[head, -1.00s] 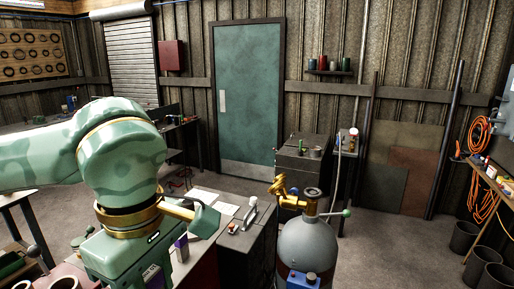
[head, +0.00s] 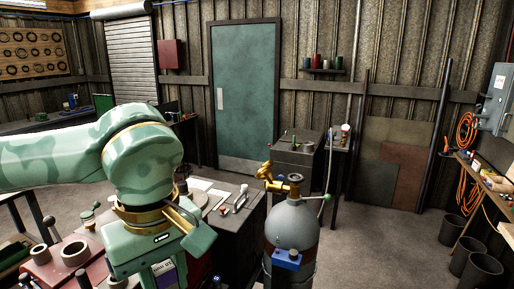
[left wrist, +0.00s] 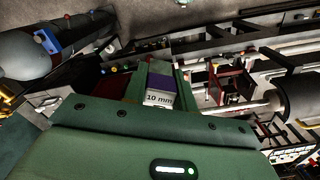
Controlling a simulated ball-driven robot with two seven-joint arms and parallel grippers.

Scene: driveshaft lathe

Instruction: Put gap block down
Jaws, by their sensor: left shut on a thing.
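The gap block (left wrist: 159,98) is a small block with a purple part and a white face reading "10 mm". In the left wrist view it sits between the two green fingers of my left gripper (left wrist: 160,70), which is shut on it. In the head view the block (head: 164,268) shows partly at the bottom edge, below the green gripper body. The fingertips are hard to make out there. I cannot tell whether the block touches any surface below. My right gripper is in neither view.
A grey gas cylinder (head: 292,225) with a brass valve stands right of the arm. A grey bench top (head: 232,220) with small tools lies behind the gripper. A red fixture (head: 50,272) with round posts is at lower left. Machine rails (left wrist: 285,50) cross the wrist view's right side.

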